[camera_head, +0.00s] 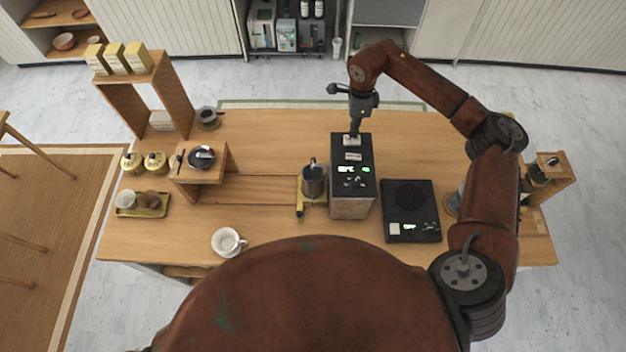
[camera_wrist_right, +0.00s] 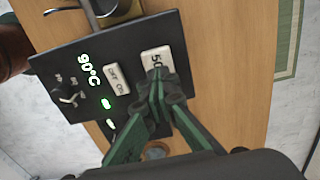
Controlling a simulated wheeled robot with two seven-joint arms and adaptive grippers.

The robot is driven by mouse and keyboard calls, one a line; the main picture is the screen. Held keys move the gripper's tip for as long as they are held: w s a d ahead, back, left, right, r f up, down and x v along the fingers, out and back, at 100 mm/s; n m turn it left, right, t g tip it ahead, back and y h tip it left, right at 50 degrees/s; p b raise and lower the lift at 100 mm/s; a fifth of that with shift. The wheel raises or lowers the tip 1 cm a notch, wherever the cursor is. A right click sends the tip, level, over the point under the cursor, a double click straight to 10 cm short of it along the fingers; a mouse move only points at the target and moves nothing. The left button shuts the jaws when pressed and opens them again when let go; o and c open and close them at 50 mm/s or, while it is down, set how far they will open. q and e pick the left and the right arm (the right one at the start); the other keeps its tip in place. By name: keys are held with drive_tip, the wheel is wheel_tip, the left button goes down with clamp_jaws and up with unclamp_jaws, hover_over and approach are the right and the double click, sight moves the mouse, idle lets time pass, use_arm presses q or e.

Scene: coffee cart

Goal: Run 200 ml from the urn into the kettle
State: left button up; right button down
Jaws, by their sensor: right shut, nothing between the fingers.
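The urn (camera_head: 341,206) is a box with a black top panel in the middle of the table. In the right wrist view its panel (camera_wrist_right: 60,62) shows a green 90°C, a dial, an off/on switch (camera_wrist_right: 117,79) and a pale button (camera_wrist_right: 158,60) whose label starts with 5, partly covered. My left gripper is not in view.
A black scale (camera_head: 410,190) with a lit display lies right of the urn. A white cup (camera_head: 228,241) stands at the front left. A small wooden stand (camera_head: 217,171) and a tray (camera_head: 139,211) are further left. The back of the table is mostly clear.

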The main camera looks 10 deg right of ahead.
drive_tip(key=shift+f+b, duration=0.9)
drive_tip(key=shift+f, duration=0.35)
drive_tip(key=shift+r, duration=0.1)
idle(0.3)
drive_tip(key=shift+r+p, duration=0.55)
drive_tip(key=shift+r, duration=0.65)
drive_tip(key=shift+f+b, duration=0.9)
drive_tip(key=shift+f, duration=0.4)
idle(0.8)
drive_tip(key=shift+r+p, duration=0.6)
drive_tip(key=shift+r, duration=0.65)
drive_tip(key=shift+f+b, duration=0.4)
drive_tip(key=shift+f, duration=0.15)
idle(1.2)
